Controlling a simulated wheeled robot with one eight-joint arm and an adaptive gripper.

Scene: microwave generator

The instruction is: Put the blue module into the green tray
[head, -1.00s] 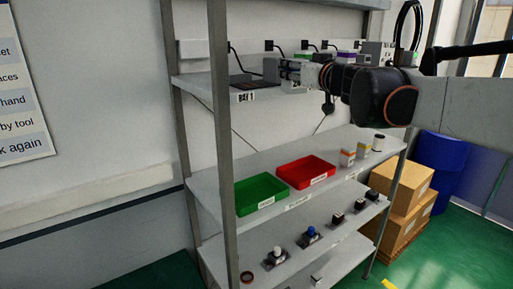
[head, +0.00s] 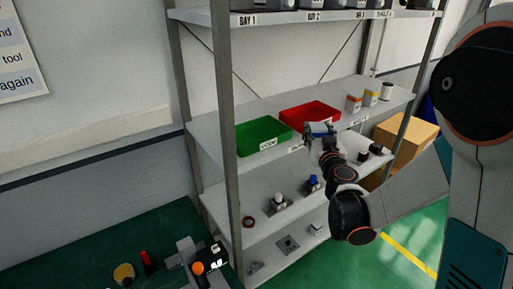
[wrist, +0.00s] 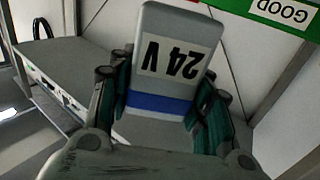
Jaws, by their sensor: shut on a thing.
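The blue module (wrist: 168,62) is a grey block with a blue band and a "24 V" label, upside down in the wrist view. My gripper (wrist: 160,95) is shut on it, one finger on each side. In the head view my gripper (head: 318,136) is in front of the red tray, to the right of the green tray, with the small module (head: 319,127) at its tip. The green tray (head: 263,147) stands on the middle shelf at the left and looks empty. Its green front wall with a "GOOD" label shows at the wrist view's upper right (wrist: 240,8).
The red tray (head: 300,115) stands right beside the green one. Small boxes (head: 362,100) and a white cylinder stand farther right on that shelf. The upper shelf (head: 290,17) lies above, and a lower shelf holds buttons (head: 312,182). A metal post (head: 224,110) rises at the left.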

